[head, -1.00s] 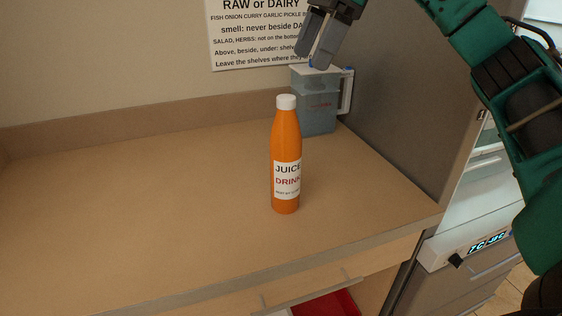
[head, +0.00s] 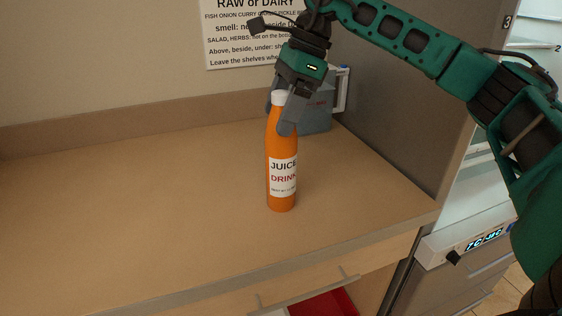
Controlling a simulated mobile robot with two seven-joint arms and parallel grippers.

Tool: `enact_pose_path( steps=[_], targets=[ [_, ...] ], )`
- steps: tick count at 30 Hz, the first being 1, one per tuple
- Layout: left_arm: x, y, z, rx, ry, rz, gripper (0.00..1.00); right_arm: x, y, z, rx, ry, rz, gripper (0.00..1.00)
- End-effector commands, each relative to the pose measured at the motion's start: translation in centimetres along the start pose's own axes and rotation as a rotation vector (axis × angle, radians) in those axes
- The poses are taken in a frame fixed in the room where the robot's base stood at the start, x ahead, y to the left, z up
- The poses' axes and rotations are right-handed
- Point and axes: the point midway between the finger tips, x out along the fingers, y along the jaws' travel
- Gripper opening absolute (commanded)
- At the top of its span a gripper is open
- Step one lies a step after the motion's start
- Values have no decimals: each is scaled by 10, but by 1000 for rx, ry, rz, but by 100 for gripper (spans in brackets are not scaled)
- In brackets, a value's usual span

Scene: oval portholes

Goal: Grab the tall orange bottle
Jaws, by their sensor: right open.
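The tall orange bottle (head: 282,146) stands upright on the wooden counter, with a white cap and a white "JUICE DRINK" label facing me. My right gripper (head: 281,118) points down at the bottle's upper part. Its grey fingers are open, one showing at the left behind the cap and the other at the right of the neck. I cannot tell whether they touch the bottle. My left gripper is not in view.
A grey side panel (head: 400,110) bounds the counter (head: 130,215) on the right. The counter's left side is clear.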

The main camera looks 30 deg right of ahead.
Motion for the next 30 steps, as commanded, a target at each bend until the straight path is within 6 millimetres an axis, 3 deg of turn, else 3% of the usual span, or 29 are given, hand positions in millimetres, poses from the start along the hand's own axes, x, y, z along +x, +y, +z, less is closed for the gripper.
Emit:
enact_pose_path(
  steps=[5, 30],
  targets=[
    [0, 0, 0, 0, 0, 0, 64, 0, 0, 0, 0, 0, -1, 83],
    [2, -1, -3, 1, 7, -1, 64, 0, 0, 0, -1, 0, -1, 3]
  ],
)
